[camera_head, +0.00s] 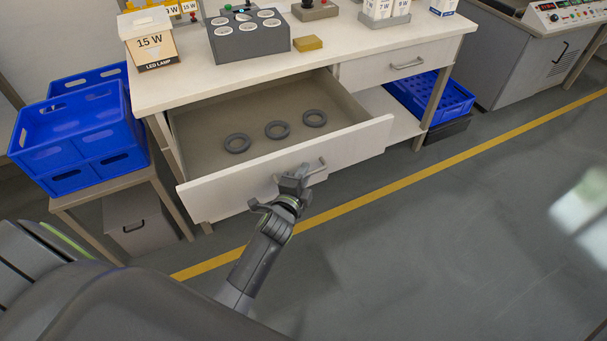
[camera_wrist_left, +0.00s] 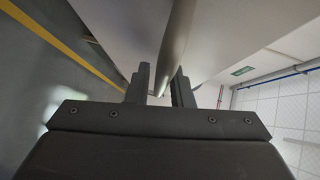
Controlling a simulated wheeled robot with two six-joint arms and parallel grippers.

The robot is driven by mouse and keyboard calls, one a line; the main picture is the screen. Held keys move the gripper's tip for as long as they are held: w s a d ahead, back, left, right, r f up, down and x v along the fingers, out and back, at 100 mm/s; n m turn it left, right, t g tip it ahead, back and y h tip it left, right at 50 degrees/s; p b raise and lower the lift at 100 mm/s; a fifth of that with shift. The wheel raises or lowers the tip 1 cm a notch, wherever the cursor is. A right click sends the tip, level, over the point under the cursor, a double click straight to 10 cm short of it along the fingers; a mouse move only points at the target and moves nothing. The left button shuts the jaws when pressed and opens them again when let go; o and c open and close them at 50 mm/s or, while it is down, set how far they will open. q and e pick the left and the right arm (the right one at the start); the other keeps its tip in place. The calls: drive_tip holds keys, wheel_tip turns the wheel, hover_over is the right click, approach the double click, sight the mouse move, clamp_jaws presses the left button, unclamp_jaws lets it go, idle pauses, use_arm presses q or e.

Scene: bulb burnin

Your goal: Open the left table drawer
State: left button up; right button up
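The left table drawer (camera_head: 350,146) is pulled well out from under the white workbench, and its inside shows. Its bar handle (camera_head: 318,166) is on the front panel. My left gripper (camera_head: 293,180) is at this handle, in front of the panel. In the left wrist view the handle bar (camera_wrist_left: 178,35) runs between the close-set fingers of my left gripper (camera_wrist_left: 160,88), which look shut on it. Three dark grey rings lie apart in the drawer: left (camera_head: 237,143), middle (camera_head: 277,129) and right (camera_head: 314,118). My right gripper is not in view.
A closed right drawer (camera_head: 365,70) is beside the open one. Blue crates (camera_head: 75,135) stand on a low stand at left; another blue crate (camera_head: 450,97) sits under the bench. A lamp box (camera_head: 152,48) and grey socket block (camera_head: 250,45) are on the benchtop. Floor at right is clear.

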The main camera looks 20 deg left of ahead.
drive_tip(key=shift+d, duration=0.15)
